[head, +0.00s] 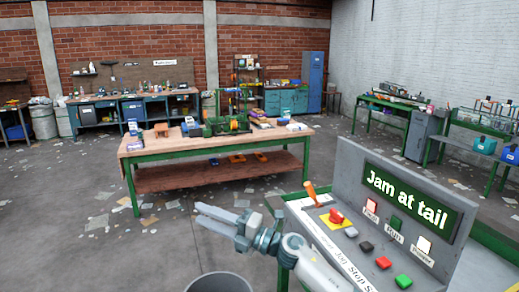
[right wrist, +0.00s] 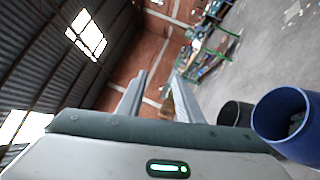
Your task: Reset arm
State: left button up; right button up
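My right gripper (head: 198,213) is in the lower middle of the head view, in front of and to the left of the control panel (head: 290,205). Its two fingers point left and are apart, with nothing between them. In the right wrist view the open fingers (right wrist: 160,75) also show empty, with the far brick wall behind them. My right arm comes up from the bottom edge, past the panel's lower left corner. My left gripper and arm are not in view.
The panel's screen (head: 407,200) reads "Jam at tail". An orange-handled lever (head: 311,191), a red knob (head: 336,215) and several buttons sit on it. A grey bin (head: 220,284) is below the gripper; a blue bin (right wrist: 285,125) shows in the wrist view. A workbench (head: 215,143) stands beyond.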

jog(key=s+d+f+m+t+h, duration=0.1)
jog(key=d+f+m+t+h, duration=0.45)
jog(key=d+m, duration=0.35)
jog(key=s+d+f+m+t+h, duration=0.1)
jog(key=d+f+m+t+h, duration=0.45)
jog(key=m, duration=0.55)
jog(key=s+d+f+m+g+h, duration=0.3)
jog(key=s+d+f+m+h, duration=0.4)
jog(key=s+d+f, duration=0.4)
jog(key=s+d+f+m+g+h, duration=0.1)
jog(key=s+d+f+m+g, duration=0.2)
jog(key=s+f, duration=0.4)
jog(key=s+d+f+m+g, duration=0.1)
jog(key=s+d+f+g, duration=0.3)
jog(key=s, duration=0.4)
jog(key=s+d+f+m+g, duration=0.1)
jog(key=s+d+f+g, duration=0.1)
jog(key=s, duration=0.7)
jog(key=s+d+f+g, duration=0.1)
jog(key=s+d+g, duration=0.1)
jog(key=s, duration=0.7)
notch_tip(320, 180, down, 30)
jog(key=s+g+b, duration=0.1)
jog(key=s+g, duration=0.1)
jog(key=s+d+f+g+b, duration=0.1)
jog(key=s+d+f, duration=0.2)
jog(key=s+f, duration=1.5)
jog(key=shift+s+f+b, duration=0.2)
jog(key=shift+f+b, duration=0.1)
jog(key=shift+f, duration=0.05)
